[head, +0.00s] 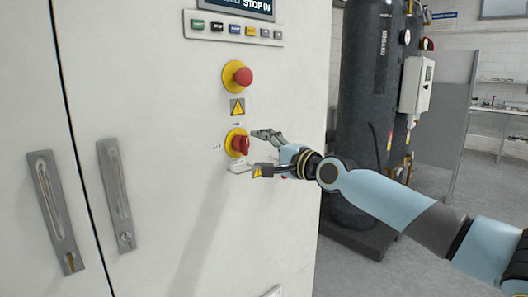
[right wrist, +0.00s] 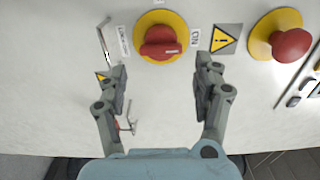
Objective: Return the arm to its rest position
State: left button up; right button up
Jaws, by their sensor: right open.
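My right arm (head: 385,197) reaches in from the right in the head view. Its gripper (head: 262,152) is open in front of the white cabinet, at the red rotary switch (head: 240,144) on its yellow plate. In the right wrist view the open gripper (right wrist: 162,85) has its two fingers apart, with nothing between them. The red switch (right wrist: 160,42) lies just beyond the fingertips, and I cannot tell whether any finger touches the panel. My left gripper is not in view.
The white cabinet (head: 190,200) has a red emergency button (head: 243,76), a warning sign (head: 237,107), a row of push buttons (head: 237,29) and two door handles (head: 117,195). A dark tank (head: 362,90) stands behind my right arm. Open floor lies at the right.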

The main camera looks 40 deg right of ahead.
jog(key=shift+s, duration=0.4)
